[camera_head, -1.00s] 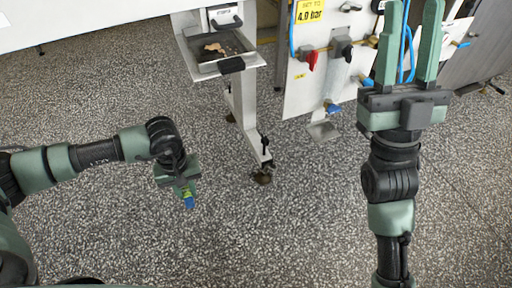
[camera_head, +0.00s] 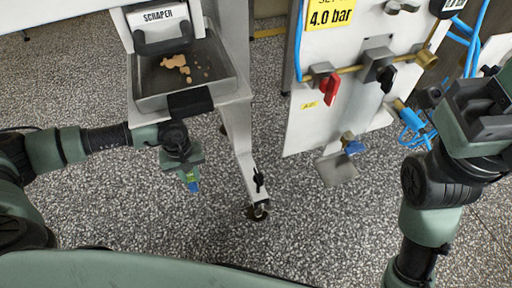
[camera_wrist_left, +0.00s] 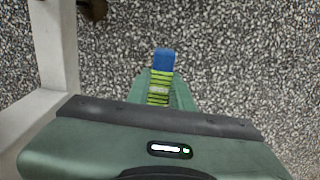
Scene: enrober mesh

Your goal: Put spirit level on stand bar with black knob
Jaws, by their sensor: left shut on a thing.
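The spirit level, a small yellow-green block with a blue end, is in my left gripper. It shows in the left wrist view (camera_wrist_left: 161,75) between the green fingers, its blue end sticking out past them. In the head view the level (camera_head: 192,185) points down from my left gripper (camera_head: 187,172), which is shut on it. The stand bar (camera_head: 245,165) with the black knob (camera_head: 258,180) is a pale sloping bar near the floor, right of the left gripper and apart from it. My right gripper (camera_head: 483,112) is at the right edge, its fingertips out of frame.
A tray (camera_head: 150,104) with brown crumbs and a scraper holder (camera_head: 160,32) is above my left gripper. A white panel (camera_head: 310,120) with red, black and blue valve handles stands to the right. Blue hoses (camera_head: 415,120) hang near my right arm. Speckled floor is open below.

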